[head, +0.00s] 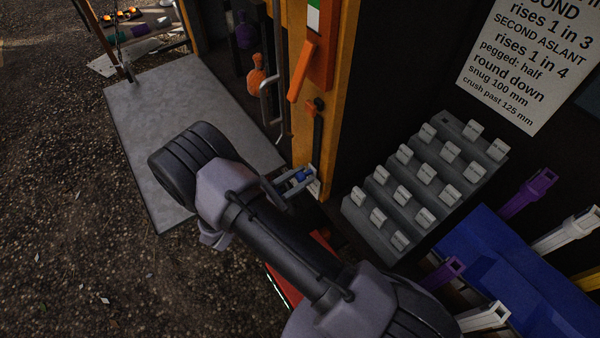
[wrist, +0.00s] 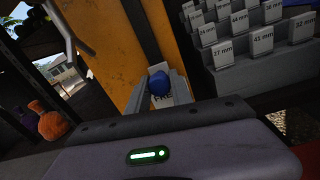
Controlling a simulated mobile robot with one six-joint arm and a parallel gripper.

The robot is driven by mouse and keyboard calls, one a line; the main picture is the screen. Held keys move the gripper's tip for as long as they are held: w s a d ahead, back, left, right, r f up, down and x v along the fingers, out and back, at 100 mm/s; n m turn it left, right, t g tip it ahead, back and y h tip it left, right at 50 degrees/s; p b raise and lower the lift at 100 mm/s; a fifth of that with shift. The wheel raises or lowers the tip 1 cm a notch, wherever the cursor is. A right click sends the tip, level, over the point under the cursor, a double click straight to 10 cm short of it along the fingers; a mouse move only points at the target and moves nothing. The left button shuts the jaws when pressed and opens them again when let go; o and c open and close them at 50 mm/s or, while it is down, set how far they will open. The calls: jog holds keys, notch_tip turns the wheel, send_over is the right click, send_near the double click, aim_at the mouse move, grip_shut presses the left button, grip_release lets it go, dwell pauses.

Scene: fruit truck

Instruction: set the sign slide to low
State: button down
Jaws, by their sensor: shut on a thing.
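A blue knob (wrist: 159,83) sits in front of a small white lettered plate (wrist: 183,96) low on the yellow post (wrist: 125,60). The lettering is partly hidden. My gripper (wrist: 158,90) is shut on the blue knob, one finger on each side of it. In the head view my gripper (head: 293,180) reaches the foot of the yellow post (head: 325,120), with the blue knob (head: 304,175) between its fingers. I cannot tell how high the slide stands along its travel.
A grey stepped rack (head: 375,235) of labelled blocks stands to the right, near a blue surface (head: 500,270) with purple and white handles. A grey metal bar (head: 267,100) hangs left of the post.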

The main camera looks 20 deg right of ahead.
jog(key=shift+f, duration=0.25)
jog(key=c, duration=1.1)
grip_release()
jog(key=shift+c, duration=0.2)
jog(key=shift+s+a+r, duration=0.1)
jog(key=shift+a, duration=0.2)
jog(key=p+v, duration=0.3)
jog(key=v, duration=1.3)
jog(key=shift+s+a+p, duration=0.2)
jog(key=shift+a+p, duration=0.1)
jog(key=shift+a, duration=0.05)
